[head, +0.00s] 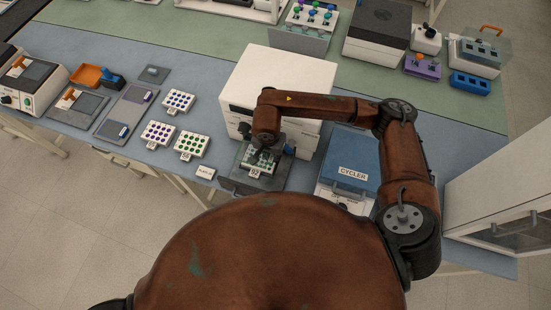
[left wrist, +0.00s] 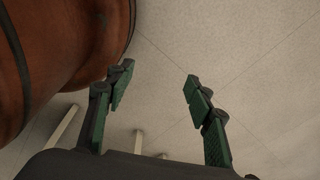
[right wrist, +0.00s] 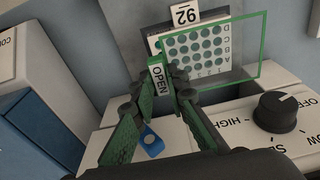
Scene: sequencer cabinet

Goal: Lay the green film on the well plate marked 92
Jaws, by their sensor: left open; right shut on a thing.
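The well plate marked 92 (head: 262,157) sits in a dark grey holder at the foot of a white machine. In the right wrist view its wells (right wrist: 190,52) and its 92 tag (right wrist: 185,15) show behind the film. The green film (right wrist: 242,62) is a clear sheet with a green border. My right gripper (right wrist: 168,90) is shut on its near edge and holds it over the plate. The sheet looks shifted sideways from the plate; the gap cannot be judged. In the head view my right gripper (head: 264,149) hides part of the plate. My left gripper (left wrist: 160,75) is open and empty above the floor.
The blue-lidded cycler (head: 350,155) stands to the right. Several other well plates (head: 192,145) lie to the left.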

